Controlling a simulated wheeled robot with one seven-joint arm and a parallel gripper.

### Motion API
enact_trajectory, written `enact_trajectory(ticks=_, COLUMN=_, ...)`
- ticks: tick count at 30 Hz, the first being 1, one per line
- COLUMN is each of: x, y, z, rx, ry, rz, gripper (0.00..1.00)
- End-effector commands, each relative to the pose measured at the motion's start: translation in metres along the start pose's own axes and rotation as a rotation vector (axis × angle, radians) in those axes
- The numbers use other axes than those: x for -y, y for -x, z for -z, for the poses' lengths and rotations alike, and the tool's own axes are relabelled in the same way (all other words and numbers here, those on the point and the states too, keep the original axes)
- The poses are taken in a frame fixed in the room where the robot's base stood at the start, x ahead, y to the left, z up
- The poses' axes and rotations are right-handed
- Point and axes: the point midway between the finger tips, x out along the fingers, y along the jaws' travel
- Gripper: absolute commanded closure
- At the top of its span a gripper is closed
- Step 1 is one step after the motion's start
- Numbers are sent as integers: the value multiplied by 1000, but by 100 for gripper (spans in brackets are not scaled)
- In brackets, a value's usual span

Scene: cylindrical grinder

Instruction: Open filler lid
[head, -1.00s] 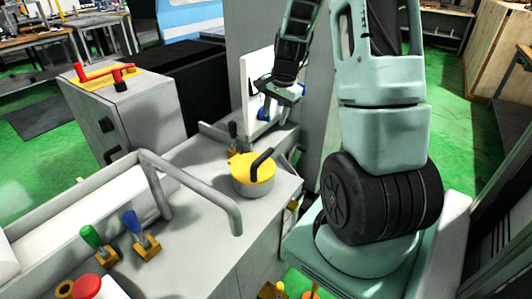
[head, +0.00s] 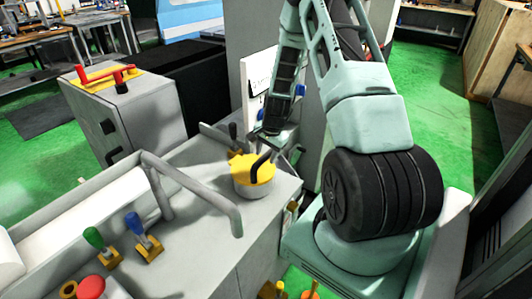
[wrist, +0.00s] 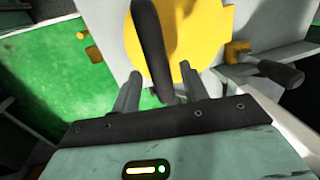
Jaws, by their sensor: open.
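The filler lid (head: 240,165) is a round yellow cap on a short grey cylinder and looks closed. Its black bar handle (head: 261,162) rises on the right side of the cap. In the wrist view the yellow lid (wrist: 205,35) fills the upper middle, and the dark handle (wrist: 148,45) points down between my fingers. My gripper (wrist: 160,72) is open, with one grey finger on each side of the handle. In the head view my gripper (head: 264,146) is just above the lid. I cannot tell whether the fingers touch the handle.
A thick grey bent rail (head: 195,185) runs left of the filler. Green (head: 93,238) and blue (head: 133,222) levers and a red knob (head: 91,287) stand at the front left. A lever with a yellow base (wrist: 238,50) is close beside the lid. A grey cabinet (head: 135,110) stands behind.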

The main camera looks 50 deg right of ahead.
Motion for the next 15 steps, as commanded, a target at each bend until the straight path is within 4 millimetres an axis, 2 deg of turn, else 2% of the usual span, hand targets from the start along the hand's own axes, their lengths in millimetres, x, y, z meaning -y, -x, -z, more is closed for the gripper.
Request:
enact_trajectory(ticks=9, x=0, y=-2, z=0, rx=0, ry=0, rz=1, gripper=56)
enact_trajectory(ticks=10, x=0, y=-2, z=0, rx=0, ry=0, rz=1, gripper=61)
enact_trajectory(ticks=14, x=0, y=-2, z=0, rx=0, ry=0, rz=1, gripper=97)
enact_trajectory(ticks=15, x=0, y=-2, z=0, rx=0, ry=0, rz=1, gripper=100)
